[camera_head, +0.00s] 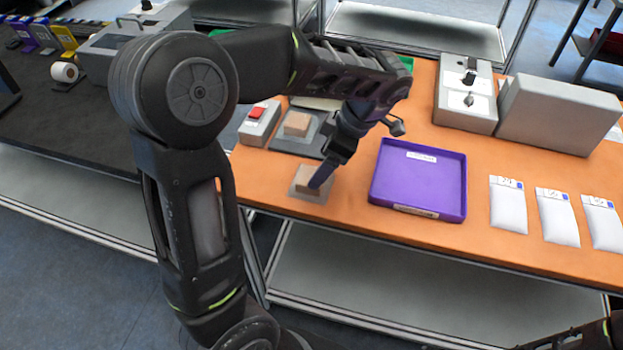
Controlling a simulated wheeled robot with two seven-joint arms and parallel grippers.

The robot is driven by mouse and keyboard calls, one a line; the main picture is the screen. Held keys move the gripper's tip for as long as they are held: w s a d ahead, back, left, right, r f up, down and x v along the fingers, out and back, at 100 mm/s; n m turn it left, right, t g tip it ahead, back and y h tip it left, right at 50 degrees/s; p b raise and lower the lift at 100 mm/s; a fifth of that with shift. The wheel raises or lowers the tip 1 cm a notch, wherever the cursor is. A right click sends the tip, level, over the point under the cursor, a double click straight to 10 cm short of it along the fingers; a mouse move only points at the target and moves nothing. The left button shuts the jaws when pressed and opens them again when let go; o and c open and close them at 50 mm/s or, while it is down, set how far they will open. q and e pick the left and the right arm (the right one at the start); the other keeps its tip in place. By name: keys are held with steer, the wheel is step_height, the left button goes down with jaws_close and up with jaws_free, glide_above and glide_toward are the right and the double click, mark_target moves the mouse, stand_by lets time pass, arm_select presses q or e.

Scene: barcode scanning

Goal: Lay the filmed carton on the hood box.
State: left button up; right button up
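A small brown carton (304,181) sits on a light grey square at the front left of the orange table. My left gripper (319,184) points down at this carton, with a finger against or just in front of its right side. I cannot tell whether the fingers grip it. A second small carton (297,124) lies on a dark plate behind. Film is not clearly visible on either carton. A large plain grey box (558,115) at the back right may be the hood box; no label shows. Only part of my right arm shows at the bottom right, without its gripper.
A purple tray (420,178), empty but for a label, lies right of my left gripper. Several white pouches (508,207) lie along the right front. A grey control box (466,98) stands beside the large box. A red-button box (258,122) is at left.

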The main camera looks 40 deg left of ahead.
mark_target(311, 176)
arm_select(q)
steer(key=p+x, duration=0.1)
steer(key=x, duration=0.3)
steer(key=shift+s+a+f+p, duration=0.15)
steer(key=shift+f+p, duration=0.15)
steer(key=shift+p, duration=0.1)
steer(key=shift+a+f, duration=0.1)
steer(key=shift+f, duration=0.15)
steer(key=c, duration=1.7)
steer(key=shift+r, duration=0.65)
step_height(311, 176, up, 9)
steer(key=shift+b, duration=0.3)
steer(key=shift+f, duration=0.1)
